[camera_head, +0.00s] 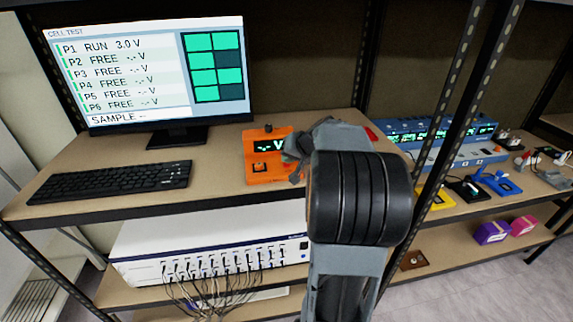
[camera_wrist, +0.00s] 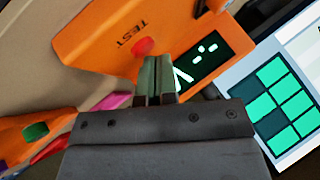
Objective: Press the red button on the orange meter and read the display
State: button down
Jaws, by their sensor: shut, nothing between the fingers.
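The orange meter (camera_head: 262,179) stands on the upper shelf, right of the keyboard, partly hidden by my arm. In the wrist view the meter (camera_wrist: 90,42) is close and tilted, with the word TEST beside its round red button (camera_wrist: 143,46). Its dark display (camera_wrist: 205,55) shows white-green dashes, a dot and a V, no digits that I can make out; my fingers cover part of it. My gripper (camera_wrist: 154,60) is shut and empty, its tips right at the red button's edge. I cannot tell whether they touch it. In the head view my gripper (camera_head: 298,148) is at the meter's right side.
A monitor (camera_head: 150,75) and a black keyboard (camera_head: 110,181) stand on the left of the shelf. A blue instrument (camera_head: 462,155) is at the right, behind a dark rack post (camera_head: 455,100). An orange piece with a green button (camera_wrist: 36,131) shows in the wrist view.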

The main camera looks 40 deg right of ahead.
dwell(0.4)
jog(key=shift+r, duration=0.5)
jog(key=shift+r+p, duration=1.8)
jog(key=shift+r, duration=1.2)
